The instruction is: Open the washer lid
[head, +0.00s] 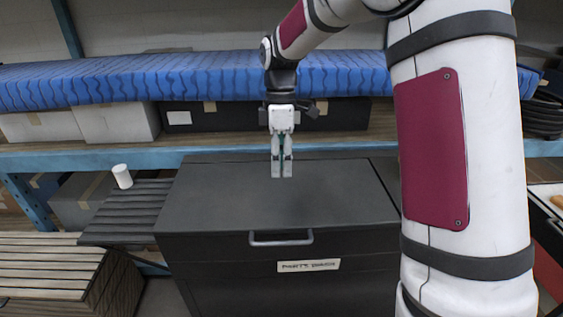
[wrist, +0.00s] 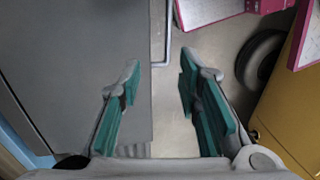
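The washer appears as a dark grey box-shaped unit with a flat top lid (head: 225,195) in the middle of the head view. A metal bar handle (head: 281,239) sits on its front near the top edge, above a white label (head: 308,265). My gripper (head: 282,172) points down over the lid, toward the back in the head view. In the wrist view my gripper (wrist: 160,80) is open and empty, its teal pads apart. The grey lid (wrist: 75,65) fills the left there, and part of the handle (wrist: 164,35) shows beyond the fingertips.
Behind the washer runs a blue shelf with boxes (head: 116,122) and a blue patterned mattress (head: 180,80). At left stand a dark slatted surface (head: 125,215) with a white cylinder (head: 122,176) and a wooden slatted crate (head: 45,265). My arm blocks the right side.

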